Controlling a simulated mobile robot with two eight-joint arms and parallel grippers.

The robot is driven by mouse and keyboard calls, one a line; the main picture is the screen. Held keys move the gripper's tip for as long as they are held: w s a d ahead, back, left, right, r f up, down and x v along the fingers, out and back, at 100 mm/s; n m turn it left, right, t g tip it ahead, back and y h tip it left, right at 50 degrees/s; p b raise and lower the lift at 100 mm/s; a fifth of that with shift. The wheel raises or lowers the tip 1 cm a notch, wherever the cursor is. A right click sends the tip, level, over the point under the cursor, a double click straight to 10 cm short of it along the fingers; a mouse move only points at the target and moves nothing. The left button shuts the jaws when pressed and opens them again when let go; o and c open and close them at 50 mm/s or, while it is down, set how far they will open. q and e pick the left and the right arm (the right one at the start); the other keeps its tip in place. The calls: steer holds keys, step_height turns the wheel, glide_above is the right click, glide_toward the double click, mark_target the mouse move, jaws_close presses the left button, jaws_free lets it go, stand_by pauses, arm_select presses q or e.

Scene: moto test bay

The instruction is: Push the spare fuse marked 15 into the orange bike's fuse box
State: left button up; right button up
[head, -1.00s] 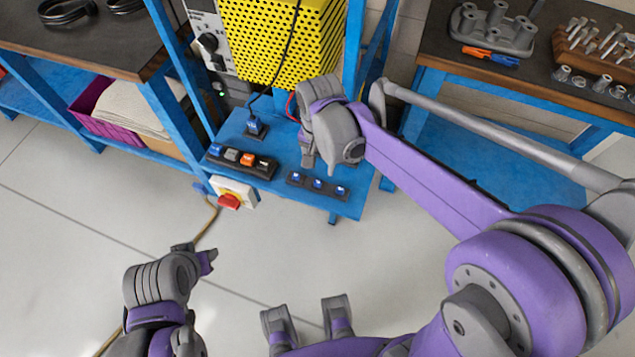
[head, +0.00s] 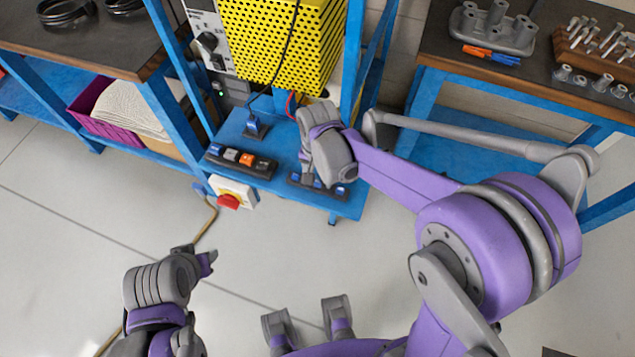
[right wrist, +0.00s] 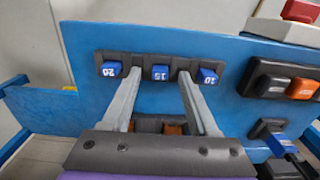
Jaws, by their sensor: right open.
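The blue spare fuse marked 15 (right wrist: 160,73) sits in the middle of a black rack (right wrist: 147,60), with a fuse marked 20 (right wrist: 111,69) to its left and one marked 10 (right wrist: 207,76) to its right in the right wrist view. My right gripper (right wrist: 160,78) is open, with one finger on either side of the 15 fuse; I cannot tell whether they touch it. In the head view my right gripper (head: 312,180) covers the middle of the rack. My left gripper (head: 205,262) is over the floor; its opening is unclear. I cannot make out the orange bike or its fuse box.
The rack lies on a blue shelf (head: 285,145). Beside it are a switch strip (head: 240,161), a red-knobbed switch box (head: 233,193) and a corded blue plug (head: 255,126). A yellow perforated cabinet (head: 275,40) stands behind. Open floor lies in front.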

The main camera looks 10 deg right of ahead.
mark_target(318, 180)
jaws_close()
stand_by(0.4)
steer(key=shift+r, duration=0.1)
step_height(318, 180, up, 10)
steer(key=p, duration=0.1)
stand_by(0.4)
steer(key=shift+d, duration=0.1)
